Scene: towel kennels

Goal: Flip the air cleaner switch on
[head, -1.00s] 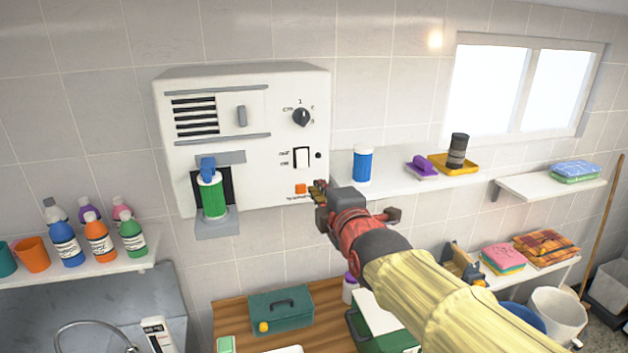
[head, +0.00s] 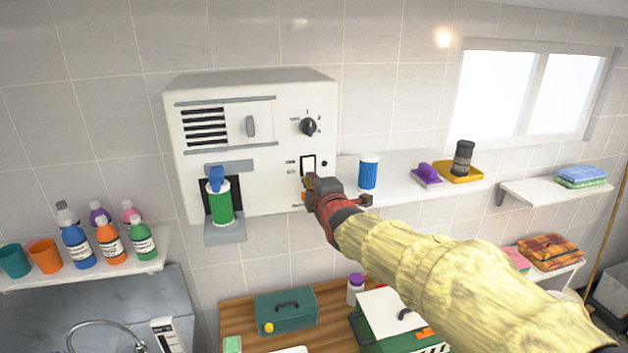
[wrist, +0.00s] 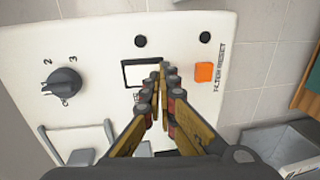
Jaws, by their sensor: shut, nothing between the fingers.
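The air cleaner (head: 182,123) is a white box on the tiled wall, with a vent, a dark dial (head: 308,126) and a white rocker switch in a black frame (head: 308,163). In the wrist view the switch (wrist: 133,74) lies just left of my fingertips, which overlap its right edge. My gripper (head: 311,182) is shut and empty, at the lower edge of the switch in the head view. I cannot tell whether it touches the panel. The fingers hide part of the switch and its label.
An orange filter reset button (wrist: 204,72) and two black round spots lie beyond my fingertips. A green bottle with a blue top (head: 219,200) stands in the cleaner's recess. A shelf at right holds a blue canister (head: 368,173). Bottles and cups line the left shelf.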

